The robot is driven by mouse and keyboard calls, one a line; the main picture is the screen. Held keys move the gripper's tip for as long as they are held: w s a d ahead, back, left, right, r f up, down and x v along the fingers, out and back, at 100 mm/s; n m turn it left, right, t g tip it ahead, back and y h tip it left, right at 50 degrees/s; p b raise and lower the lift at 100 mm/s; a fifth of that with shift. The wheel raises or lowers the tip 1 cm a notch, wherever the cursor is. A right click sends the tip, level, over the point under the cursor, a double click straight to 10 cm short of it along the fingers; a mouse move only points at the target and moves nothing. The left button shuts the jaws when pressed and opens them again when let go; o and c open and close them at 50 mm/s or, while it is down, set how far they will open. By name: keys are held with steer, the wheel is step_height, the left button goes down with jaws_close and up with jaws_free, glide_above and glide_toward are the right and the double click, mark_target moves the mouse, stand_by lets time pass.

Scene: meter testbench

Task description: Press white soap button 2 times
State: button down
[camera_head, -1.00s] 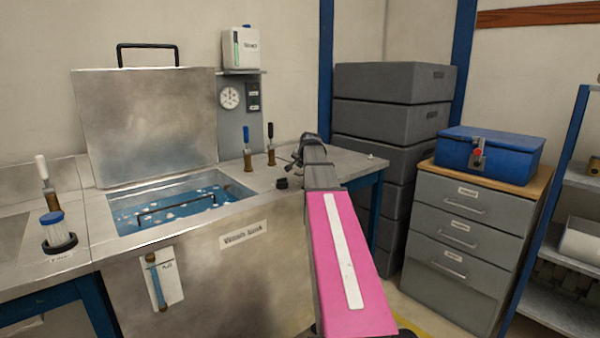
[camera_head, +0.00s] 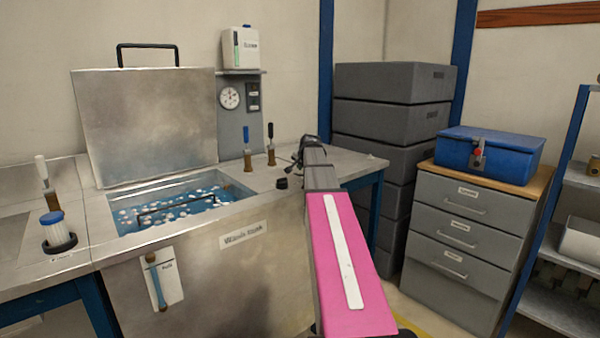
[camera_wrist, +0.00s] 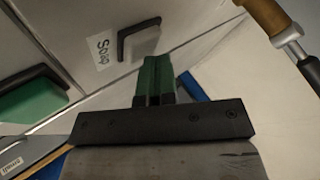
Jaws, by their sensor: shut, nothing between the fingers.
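In the wrist view the white soap button (camera_wrist: 141,42) sits in a dark frame on a grey panel, beside a "Soap" label (camera_wrist: 102,47). My gripper (camera_wrist: 153,75) has green fingers that are shut and empty. In the picture their tips lie just below the white button; I cannot tell whether they touch it. In the head view my gripper (camera_head: 298,157) is small and dark above the right end of the wash tank, and the button cannot be made out there.
A green block (camera_wrist: 35,95) in a dark frame lies left of my fingers. A brown-and-metal lever (camera_wrist: 282,30) stands at upper right. The open wash tank (camera_head: 240,245) holds blue water with white foam. A white soap container (camera_head: 240,48) sits on a shelf.

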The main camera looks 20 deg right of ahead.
mark_target(301, 171)
steer(key=shift+r, duration=0.8)
steer(key=shift+r, duration=0.1)
steer(key=shift+r, duration=2.4)
